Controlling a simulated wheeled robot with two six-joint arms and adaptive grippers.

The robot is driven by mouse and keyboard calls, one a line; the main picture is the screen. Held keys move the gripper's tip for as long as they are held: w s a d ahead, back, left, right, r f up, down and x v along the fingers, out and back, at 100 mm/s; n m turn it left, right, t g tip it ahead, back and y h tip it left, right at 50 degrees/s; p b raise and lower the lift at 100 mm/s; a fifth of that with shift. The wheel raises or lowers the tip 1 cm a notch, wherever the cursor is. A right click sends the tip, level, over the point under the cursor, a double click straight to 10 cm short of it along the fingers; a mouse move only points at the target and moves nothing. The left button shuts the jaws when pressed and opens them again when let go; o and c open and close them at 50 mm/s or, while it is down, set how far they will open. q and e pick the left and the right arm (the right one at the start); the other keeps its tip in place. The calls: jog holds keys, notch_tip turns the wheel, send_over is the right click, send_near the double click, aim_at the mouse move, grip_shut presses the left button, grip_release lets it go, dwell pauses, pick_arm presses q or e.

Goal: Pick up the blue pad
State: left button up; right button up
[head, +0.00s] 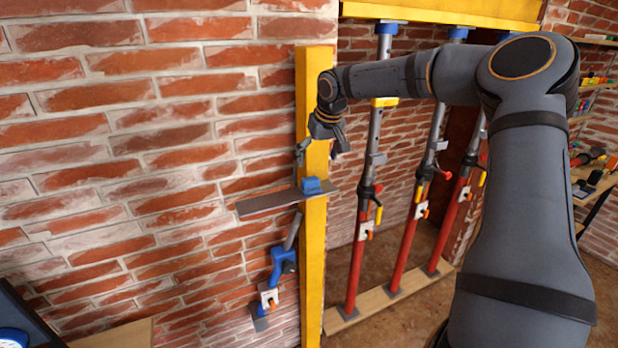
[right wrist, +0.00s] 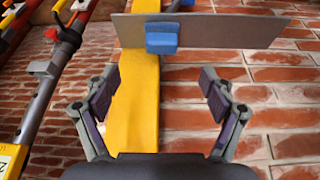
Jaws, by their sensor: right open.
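The blue pad (head: 312,186) is a small block on a thin grey plate (head: 268,202), in front of the yellow post (head: 313,265). In the right wrist view the blue pad (right wrist: 161,39) shows at the top centre, against the plate (right wrist: 235,31). My right gripper (head: 321,151) is above the pad in the head view, in front of the post and apart from the pad. In the right wrist view its fingers (right wrist: 159,88) are spread wide with nothing between them touching either one. My left gripper is not in view.
A brick wall (head: 150,190) stands behind the plate. A short blue-handled prop (head: 283,262) is below the plate, left of the post. Several red and grey props (head: 357,250) stand to the right on a wooden board (head: 375,300). A yellow beam (head: 440,12) crosses above them.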

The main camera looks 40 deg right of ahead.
aim_at(312, 180)
jog(key=p+x, duration=0.1)
jog(key=x, duration=0.4)
jog(key=shift+a+p, duration=0.1)
jog(key=shift+p, duration=0.25)
jog(key=shift+f, duration=0.15)
jog(key=f+p, duration=0.2)
jog(key=p, duration=0.1)
jog(key=shift+w, duration=0.1)
jog(key=x, duration=0.2)
jog(key=shift+w+f+p, duration=0.1)
jog(key=shift+f+p, duration=0.2)
jog(key=shift+w+f, duration=0.25)
jog(key=shift+f, duration=0.05)
jog(key=shift+s+r, duration=0.1)
jog(key=shift+s, duration=0.05)
jog(key=c, duration=1.2)
jog(key=shift+c, duration=0.2)
